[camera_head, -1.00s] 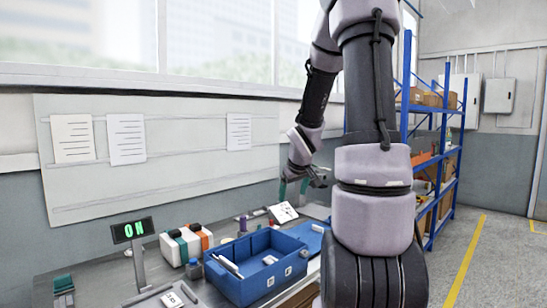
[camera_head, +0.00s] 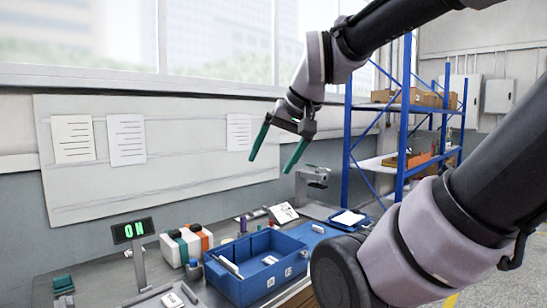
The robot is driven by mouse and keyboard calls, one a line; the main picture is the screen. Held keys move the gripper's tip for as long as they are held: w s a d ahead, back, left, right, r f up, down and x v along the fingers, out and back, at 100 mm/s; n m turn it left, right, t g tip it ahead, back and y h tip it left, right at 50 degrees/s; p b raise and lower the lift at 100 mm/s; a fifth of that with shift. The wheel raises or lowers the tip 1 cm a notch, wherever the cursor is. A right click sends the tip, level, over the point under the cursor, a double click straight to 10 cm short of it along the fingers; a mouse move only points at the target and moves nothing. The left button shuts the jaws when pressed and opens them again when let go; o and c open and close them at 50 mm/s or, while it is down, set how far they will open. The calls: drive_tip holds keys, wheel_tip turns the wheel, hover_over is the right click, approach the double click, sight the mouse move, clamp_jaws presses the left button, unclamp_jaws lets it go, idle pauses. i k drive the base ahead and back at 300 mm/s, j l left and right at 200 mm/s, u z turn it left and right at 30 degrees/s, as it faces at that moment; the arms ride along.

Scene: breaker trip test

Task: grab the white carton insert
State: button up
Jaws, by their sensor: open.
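My gripper (camera_head: 269,166) is open and empty, high above the workbench in front of the wall board. Its two green fingers point down and are spread well apart. A flat white piece (camera_head: 348,217) lies in a shallow blue tray (camera_head: 336,224) at the right end of the bench, below and to the right of my gripper. It may be the white carton insert, but it is small and I cannot be sure. A long white piece (camera_head: 230,266) lies in the deep blue bin (camera_head: 240,291), along its left side.
A display reading "ON" (camera_head: 132,230) stands at the left. White, orange and dark boxes (camera_head: 187,243) sit behind the bin. A white marked card (camera_head: 283,213) and a grey stand-like device (camera_head: 310,182) are at the back. A blue shelf rack (camera_head: 403,130) stands behind right.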

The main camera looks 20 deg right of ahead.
sight(349, 218)
drive_tip(key=z, duration=1.25)
drive_tip(key=i+l, duration=0.25)
drive_tip(key=i, duration=0.3)
drive_tip(key=i+l, duration=0.25)
drive_tip(key=i, duration=0.25)
drive_tip(key=i+l, duration=0.3)
drive_tip(key=i, duration=0.25)
drive_tip(key=i+l, duration=0.25)
drive_tip(key=i, duration=0.25)
